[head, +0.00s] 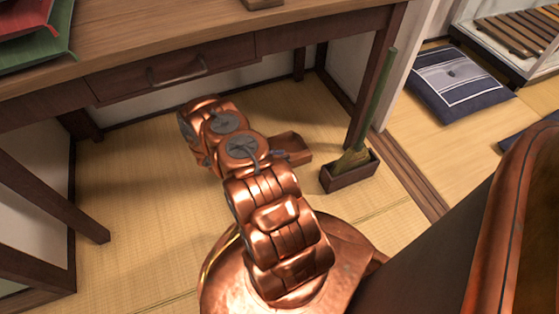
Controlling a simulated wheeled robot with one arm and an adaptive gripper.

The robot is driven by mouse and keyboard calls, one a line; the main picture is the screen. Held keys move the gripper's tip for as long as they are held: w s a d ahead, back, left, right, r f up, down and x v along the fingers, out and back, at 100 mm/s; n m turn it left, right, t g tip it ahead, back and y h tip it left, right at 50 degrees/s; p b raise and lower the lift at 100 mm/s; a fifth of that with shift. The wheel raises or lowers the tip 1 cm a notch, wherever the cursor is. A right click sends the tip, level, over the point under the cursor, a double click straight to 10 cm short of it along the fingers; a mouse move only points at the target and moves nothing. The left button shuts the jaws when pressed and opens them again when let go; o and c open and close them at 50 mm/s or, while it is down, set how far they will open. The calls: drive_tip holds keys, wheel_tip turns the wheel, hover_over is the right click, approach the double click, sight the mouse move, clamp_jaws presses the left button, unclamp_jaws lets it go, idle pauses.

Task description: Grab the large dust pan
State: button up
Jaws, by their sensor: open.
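A reddish-brown, shallow, tray-like piece, which looks like the dust pan (293,146), is low over or on the tatami floor under the desk. Its left part is hidden behind my copper arm, and I cannot tell its full size. A small part of my gripper (278,154) shows at the arm's right side, close to the pan's near left edge. The gripper is open. Most of it is hidden by the arm, and I cannot tell whether it touches the pan.
A dark wooden box (350,172) holding a brush with a long green handle (382,95) stands right of the pan, by a desk leg. The wooden desk (225,40) overhangs the floor behind. Open tatami (140,215) lies left of my arm. A blue cushion (458,82) lies far right.

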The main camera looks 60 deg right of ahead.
clamp_jaws()
idle(0.4)
idle(0.4)
